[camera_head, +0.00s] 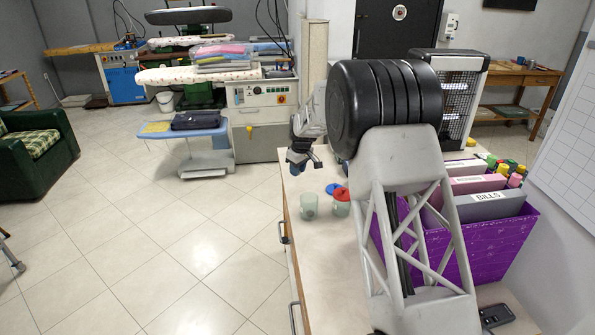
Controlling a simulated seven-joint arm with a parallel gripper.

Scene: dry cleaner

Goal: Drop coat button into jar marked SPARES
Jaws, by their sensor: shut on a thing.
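My gripper (305,167) is at the far end of the counter, pointing down, above and behind the jars. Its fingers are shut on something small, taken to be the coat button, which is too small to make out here. An open, pale green see-through jar (309,206) stands near the counter's left edge, with something darker low inside it. A second greenish jar (341,209) with a red lid (340,194) stands just to its right. A blue lid (333,188) shows behind them. No SPARES marking is readable on either jar.
A purple box (485,250) with files, one marked BILLS, and several coloured bottles or spools stands on the right of the counter (320,265). A dark phone-like object (496,316) lies in front. My arm hides the counter's middle. The front left of the counter is clear.

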